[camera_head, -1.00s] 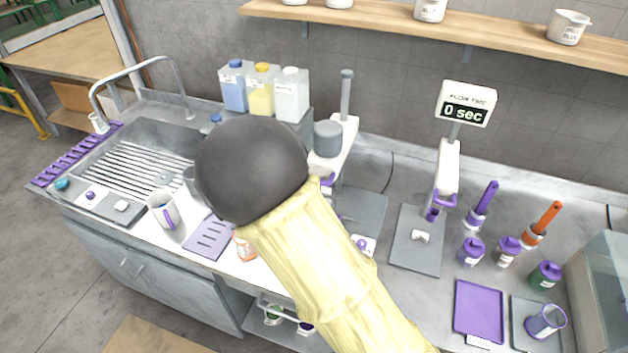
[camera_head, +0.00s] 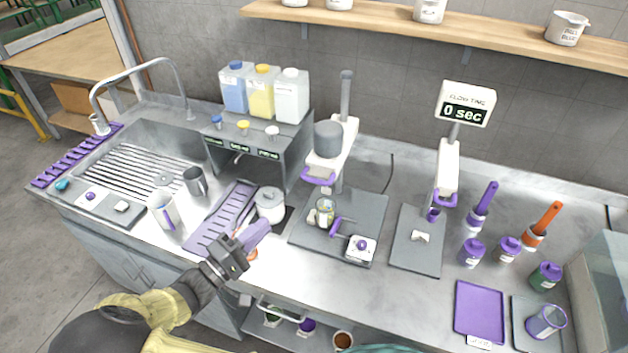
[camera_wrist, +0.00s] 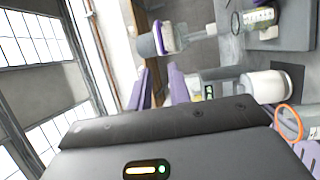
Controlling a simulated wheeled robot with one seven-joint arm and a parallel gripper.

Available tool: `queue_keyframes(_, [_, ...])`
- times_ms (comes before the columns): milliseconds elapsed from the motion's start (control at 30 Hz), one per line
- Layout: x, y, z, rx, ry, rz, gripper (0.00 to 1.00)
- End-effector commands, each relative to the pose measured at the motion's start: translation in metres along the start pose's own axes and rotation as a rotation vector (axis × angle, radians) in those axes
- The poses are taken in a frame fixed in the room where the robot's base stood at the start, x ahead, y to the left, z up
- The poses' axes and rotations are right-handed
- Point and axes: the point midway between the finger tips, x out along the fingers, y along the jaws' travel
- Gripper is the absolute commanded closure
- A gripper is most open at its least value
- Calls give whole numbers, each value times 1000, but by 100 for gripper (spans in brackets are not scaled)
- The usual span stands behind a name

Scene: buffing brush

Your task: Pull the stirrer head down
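The stirrer stands on a dark base plate (camera_head: 300,237) in the middle of the counter. Its stirrer head (camera_head: 328,140), a grey motor on a white arm with a purple handle (camera_head: 318,178), sits up on the post (camera_head: 346,95), above a glass beaker (camera_head: 325,213). The wrist view shows the stirrer head (camera_wrist: 148,44) and beaker (camera_wrist: 258,18) turned sideways. My gripper (camera_head: 262,228) is in front of and left of the stirrer, lower than the handle and apart from it. Its purple fingers (camera_wrist: 158,88) have a gap between them, with nothing held.
A white lidded pot (camera_head: 270,205) and purple drain tray (camera_head: 222,215) lie close to my gripper. A bottle stand (camera_head: 290,150) is behind them. A second stirrer-like stand with a timer display (camera_head: 466,104) is to the right. A white knob box (camera_head: 361,250) sits on the base plate.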

Motion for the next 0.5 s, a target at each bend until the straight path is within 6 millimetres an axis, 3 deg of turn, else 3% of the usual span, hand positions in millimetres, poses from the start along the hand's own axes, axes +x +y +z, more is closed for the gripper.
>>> queue_keyframes(167, [16,2,1,-2,-6,2,81])
queue_keyframes(500, [74,4,1,-4,-7,1,81])
